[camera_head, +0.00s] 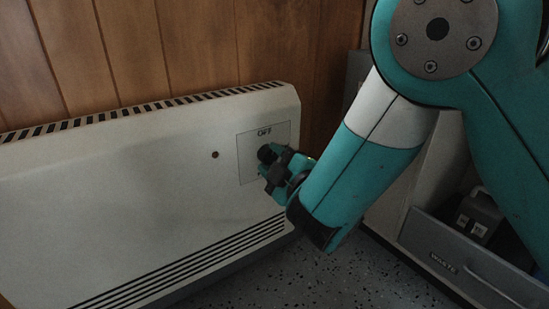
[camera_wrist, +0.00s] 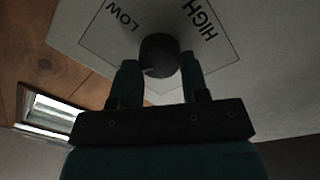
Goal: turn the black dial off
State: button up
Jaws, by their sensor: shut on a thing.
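The black dial (camera_head: 266,153) sits on a square panel (camera_head: 247,165) at the right end of a cream wall heater. The word OFF is printed above the dial in the head view. In the wrist view the dial (camera_wrist: 159,52) is between the words LOW and HIGH, with a faint pale mark near its lower left edge. My gripper (camera_head: 271,160) is at the panel, with one finger on each side of the dial, shut on it. In the head view my gripper hides part of the panel's right and lower side.
The heater (camera_head: 120,185) stands against a wood-panelled wall (camera_head: 200,45) and has a small dark red spot (camera_head: 215,155) left of the panel. An open grey drawer (camera_head: 460,262) marked WASTE is at lower right. Speckled floor (camera_head: 300,283) shows in front.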

jog(key=shift+f+n+p, duration=0.1)
jog(key=shift+n+p, duration=0.2)
jog(key=shift+n, duration=1.4)
jog(key=o, duration=0.9)
